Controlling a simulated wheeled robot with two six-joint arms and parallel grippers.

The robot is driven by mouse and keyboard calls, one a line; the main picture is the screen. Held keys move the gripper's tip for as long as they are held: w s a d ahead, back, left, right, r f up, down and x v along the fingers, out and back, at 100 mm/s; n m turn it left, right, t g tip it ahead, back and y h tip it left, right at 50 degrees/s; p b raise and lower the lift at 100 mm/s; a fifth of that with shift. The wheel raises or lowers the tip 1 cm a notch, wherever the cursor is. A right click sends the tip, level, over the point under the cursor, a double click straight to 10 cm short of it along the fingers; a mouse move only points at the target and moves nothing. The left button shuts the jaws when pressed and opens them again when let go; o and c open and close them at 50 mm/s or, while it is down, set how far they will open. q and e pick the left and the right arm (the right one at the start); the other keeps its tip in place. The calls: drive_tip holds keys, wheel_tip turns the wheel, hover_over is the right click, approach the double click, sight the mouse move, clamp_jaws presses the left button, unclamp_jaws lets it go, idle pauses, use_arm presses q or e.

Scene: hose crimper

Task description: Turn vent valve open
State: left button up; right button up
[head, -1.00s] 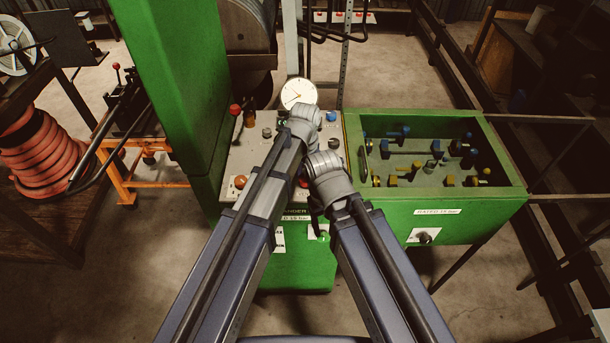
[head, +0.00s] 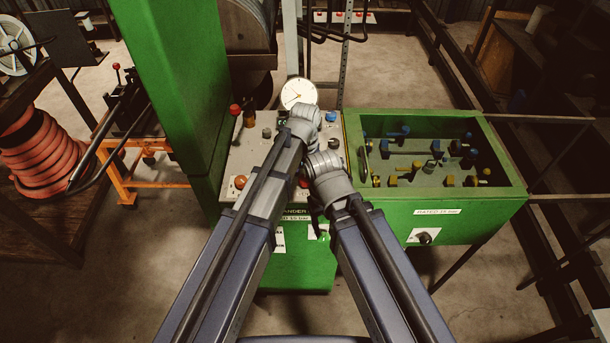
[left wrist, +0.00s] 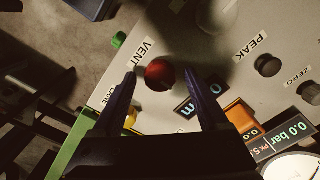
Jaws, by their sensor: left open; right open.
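The vent valve is a round red knob (left wrist: 159,74) on the grey panel, beside the label VENT in the left wrist view. My left gripper (left wrist: 161,80) is open, with one dark fingertip on each side of the knob; I cannot tell whether they touch it. In the head view my left arm's grey wrist hides that gripper and the panel below it. My right gripper (head: 315,206) shows only as a dark part beneath the right wrist, low over the panel's front; its fingers are hard to make out.
The pressure gauge (head: 299,93) stands at the panel's back edge. A green open-topped box (head: 470,208) with fittings inside is on the right. A tall green column (head: 172,80) rises on the left. PEAK (left wrist: 268,65) and ZERO (left wrist: 309,93) knobs sit right of the red knob.

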sight(305, 178)
use_arm(q)
drive_tip(key=shift+r+p, duration=3.85)
drive_tip(key=shift+r, duration=0.1)
drive_tip(key=shift+f, duration=0.1)
drive_tip(key=s+a+n, duration=0.5)
drive_tip(key=s+a, duration=0.1)
drive_tip(key=a, duration=0.3)
drive_tip(key=s+a+n, duration=0.4)
drive_tip(key=s+a, duration=0.1)
drive_tip(key=a, duration=0.3)
drive_tip(key=s+d+f+m+b, duration=0.1)
drive_tip(key=s+d+f+b, duration=0.1)
drive_tip(key=d, duration=0.3)
drive_tip(key=s+d+f+m+y+b, duration=0.1)
drive_tip(key=s+d+f+m+b, duration=0.1)
drive_tip(key=d, duration=0.4)
drive_tip(key=shift+s+m, duration=0.3)
drive_tip(key=shift+s, duration=0.35)
